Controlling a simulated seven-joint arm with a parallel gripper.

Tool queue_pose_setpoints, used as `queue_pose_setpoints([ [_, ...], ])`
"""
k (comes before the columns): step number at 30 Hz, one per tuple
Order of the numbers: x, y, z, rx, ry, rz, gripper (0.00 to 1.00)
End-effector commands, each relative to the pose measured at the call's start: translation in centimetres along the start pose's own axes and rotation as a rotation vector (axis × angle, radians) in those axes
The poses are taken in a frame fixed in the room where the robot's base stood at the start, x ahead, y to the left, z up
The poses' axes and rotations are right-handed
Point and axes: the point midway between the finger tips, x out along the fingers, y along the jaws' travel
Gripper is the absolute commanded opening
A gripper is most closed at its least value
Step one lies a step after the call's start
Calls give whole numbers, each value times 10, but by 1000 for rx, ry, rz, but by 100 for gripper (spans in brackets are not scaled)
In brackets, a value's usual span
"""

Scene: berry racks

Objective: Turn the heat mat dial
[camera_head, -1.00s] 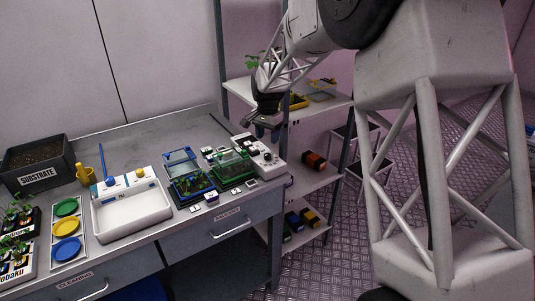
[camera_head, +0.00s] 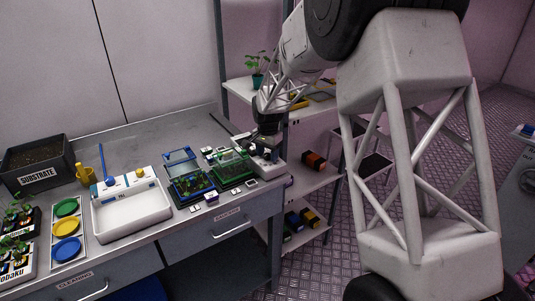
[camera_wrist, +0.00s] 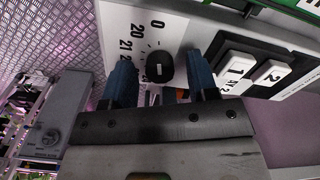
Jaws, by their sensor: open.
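The heat mat dial (camera_wrist: 159,67) is a small black round knob on a white control panel (camera_wrist: 180,28), with a printed scale reading 0, 20, 21 beside it. In the wrist view my gripper (camera_wrist: 160,72) is open, with one blue finger on each side of the dial. I cannot tell whether the fingers touch it. In the head view my gripper (camera_head: 265,146) is over the white control box (camera_head: 267,170) at the right end of the bench and hides the dial.
Two switches marked 1 (camera_wrist: 236,68) and 2 (camera_wrist: 272,73) sit right of the dial. A green propagator tray (camera_head: 231,164) and a blue one (camera_head: 190,184) stand close left of the box. A shelf rack (camera_head: 310,178) stands to the right.

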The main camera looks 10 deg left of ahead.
Motion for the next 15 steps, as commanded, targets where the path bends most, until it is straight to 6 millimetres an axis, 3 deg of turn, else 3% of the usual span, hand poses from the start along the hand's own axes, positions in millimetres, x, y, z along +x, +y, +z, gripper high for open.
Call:
queue_pose_setpoints([
  [7, 0, 0, 0, 0, 0, 0, 54],
  [15, 0, 0, 0, 0, 0, 0, 12],
])
